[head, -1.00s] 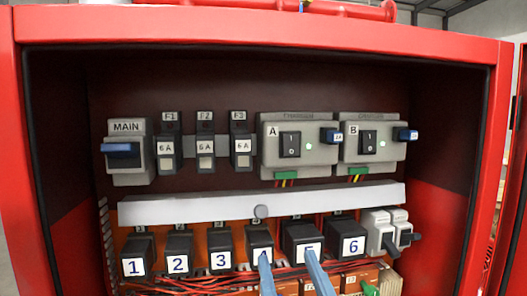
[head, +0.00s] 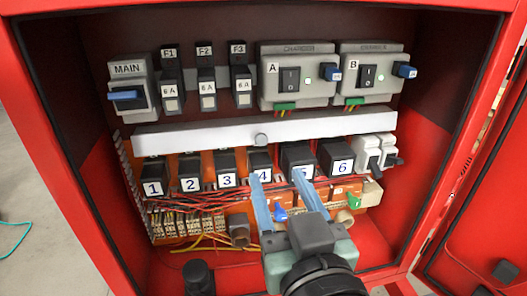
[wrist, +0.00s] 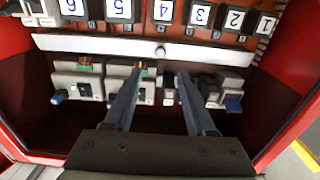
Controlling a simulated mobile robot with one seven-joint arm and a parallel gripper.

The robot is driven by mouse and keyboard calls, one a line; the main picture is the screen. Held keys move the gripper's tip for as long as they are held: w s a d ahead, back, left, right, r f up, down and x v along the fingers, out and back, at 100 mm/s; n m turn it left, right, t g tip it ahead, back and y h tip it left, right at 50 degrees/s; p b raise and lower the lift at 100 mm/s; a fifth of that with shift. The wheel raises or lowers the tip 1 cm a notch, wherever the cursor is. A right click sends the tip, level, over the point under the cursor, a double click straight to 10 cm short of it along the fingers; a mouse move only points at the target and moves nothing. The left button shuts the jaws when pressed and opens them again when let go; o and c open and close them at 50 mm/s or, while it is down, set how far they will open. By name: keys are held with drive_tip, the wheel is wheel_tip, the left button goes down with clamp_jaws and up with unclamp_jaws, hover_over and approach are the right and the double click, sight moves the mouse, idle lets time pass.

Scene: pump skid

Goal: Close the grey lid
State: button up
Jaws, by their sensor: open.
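The grey lid (head: 200,133) is a long, pale strip across the middle of the red cabinet, above the numbered black blocks. A small round knob (head: 261,139) sits near its middle. In the wrist view, which is upside down, the lid (wrist: 100,45) runs across the top with its knob (wrist: 160,52). My gripper (head: 277,174) is open and empty, its two blue fingers in front of blocks 4 and 5 in the head view. In the wrist view my gripper (wrist: 160,73) has the knob between and beyond its fingertips, apart from them. The space behind the lid is hidden.
Above the lid are the MAIN switch (head: 127,86), several fuse holders and chargers A (head: 297,78) and B (head: 371,75). Below are block 1 (head: 153,178) and its row, red wires and terminals. The red cabinet walls (head: 95,185) close in both sides; an open door (head: 490,200) stands at right.

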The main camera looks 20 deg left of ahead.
sight(262, 141)
drive_tip(key=p+x, duration=0.4)
drive_tip(key=x, duration=0.5)
drive_tip(key=shift+w+a+r+p, duration=0.1)
drive_tip(key=shift+w+a+p, duration=0.05)
drive_tip(key=shift+p, duration=0.25)
drive_tip(key=shift+w+a, duration=0.3)
drive_tip(key=shift+w, duration=0.15)
clamp_jaws()
